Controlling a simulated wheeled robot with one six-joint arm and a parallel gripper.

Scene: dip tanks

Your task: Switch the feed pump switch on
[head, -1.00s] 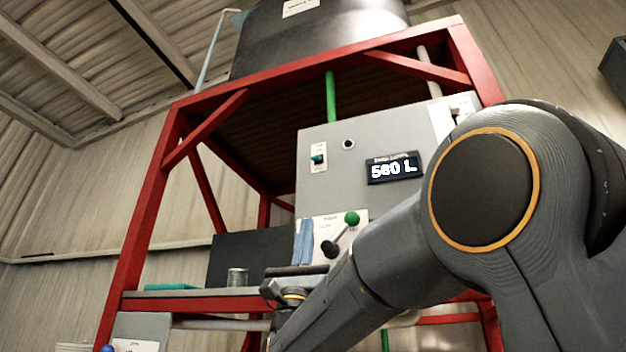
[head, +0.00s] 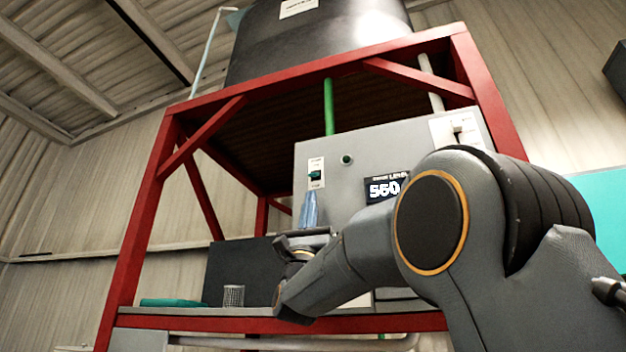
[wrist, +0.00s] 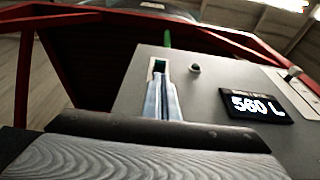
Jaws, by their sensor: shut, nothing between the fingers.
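A small dark green switch (head: 315,174) on a white plate sits at the upper left of the grey control panel (head: 390,150). It also shows in the wrist view (wrist: 158,66), just beyond the fingertips. A second switch (head: 459,127) on a white plate sits at the panel's upper right. I cannot read either label, so I cannot tell which is the feed pump switch. My gripper (head: 309,195) is shut and empty, its pale blue fingers pointing up just below the green switch. In the wrist view the fingers (wrist: 162,98) overlap that plate's lower part; contact is unclear.
A round dark button or lamp (head: 346,160) and a display (wrist: 257,105) reading 560 L are on the panel. A red frame (head: 140,230) surrounds it, carrying a dark tank (head: 315,45). A mesh cup (head: 233,296) and teal cloth (head: 177,302) lie on the shelf.

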